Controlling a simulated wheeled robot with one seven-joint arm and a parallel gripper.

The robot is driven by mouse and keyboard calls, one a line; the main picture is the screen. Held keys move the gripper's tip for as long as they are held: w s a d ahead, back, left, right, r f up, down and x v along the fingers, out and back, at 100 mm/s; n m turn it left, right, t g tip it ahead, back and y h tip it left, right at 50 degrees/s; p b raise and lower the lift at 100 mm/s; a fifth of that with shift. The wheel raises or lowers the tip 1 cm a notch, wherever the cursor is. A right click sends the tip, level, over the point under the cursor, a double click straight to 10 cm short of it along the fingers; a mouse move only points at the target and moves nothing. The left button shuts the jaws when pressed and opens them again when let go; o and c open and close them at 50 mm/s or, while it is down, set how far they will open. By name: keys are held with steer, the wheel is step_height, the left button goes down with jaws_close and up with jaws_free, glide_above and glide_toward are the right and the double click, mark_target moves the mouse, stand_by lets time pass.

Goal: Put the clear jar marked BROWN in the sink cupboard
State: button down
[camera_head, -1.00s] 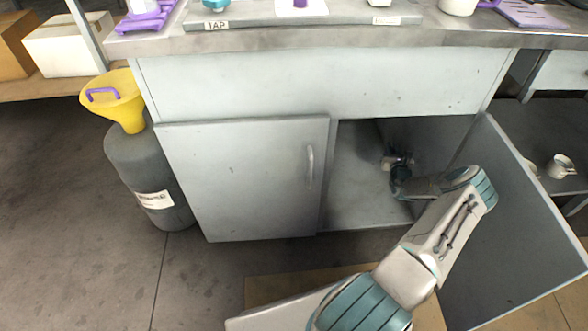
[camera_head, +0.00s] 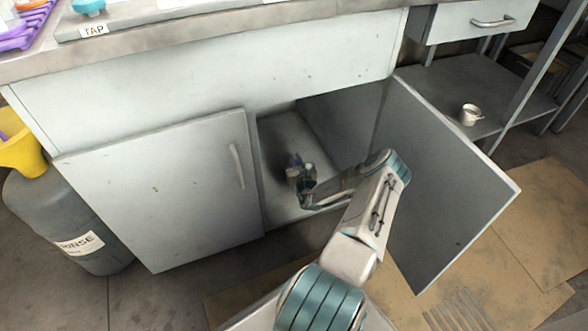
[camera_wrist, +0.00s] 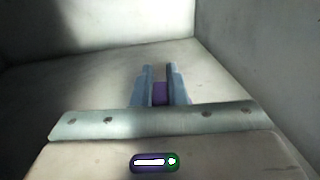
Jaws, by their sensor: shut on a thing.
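The sink cupboard (camera_head: 290,140) is under the worktop. Its right door (camera_head: 440,185) stands wide open and its left door (camera_head: 160,190) covers the left side. My gripper (camera_head: 300,172) is inside the open right half, above the cupboard floor. In the wrist view my gripper (camera_wrist: 160,88) is shut on a narrow purple piece (camera_wrist: 160,93) between its fingers. The clear jar's body and its BROWN marking cannot be made out in either view. Bare cupboard floor and walls show beyond the fingers.
The open door's edge is close to the right of my arm. A grey RINSE drum (camera_head: 65,225) with a yellow funnel (camera_head: 20,150) stands at left. A metal cup (camera_head: 470,114) sits on a shelf at right. Cardboard (camera_head: 530,225) lies on the floor.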

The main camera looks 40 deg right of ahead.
steer(key=shift+f+b, duration=1.05)
steer(key=shift+f, duration=0.8)
steer(key=shift+f, duration=0.15)
steer(key=c, duration=1.5)
jaws_free()
steer(key=shift+o, duration=0.2)
steer(key=shift+s+r, duration=0.25)
steer(key=p+v, duration=0.4)
steer(key=v, duration=0.6)
steer(key=shift+s+a+p, duration=0.15)
steer(key=shift+s+p, duration=0.15)
steer(key=shift+p, duration=0.1)
steer(key=shift+s+a+f, duration=0.1)
steer(key=shift+s+a, duration=0.1)
steer(key=shift+s, duration=0.2)
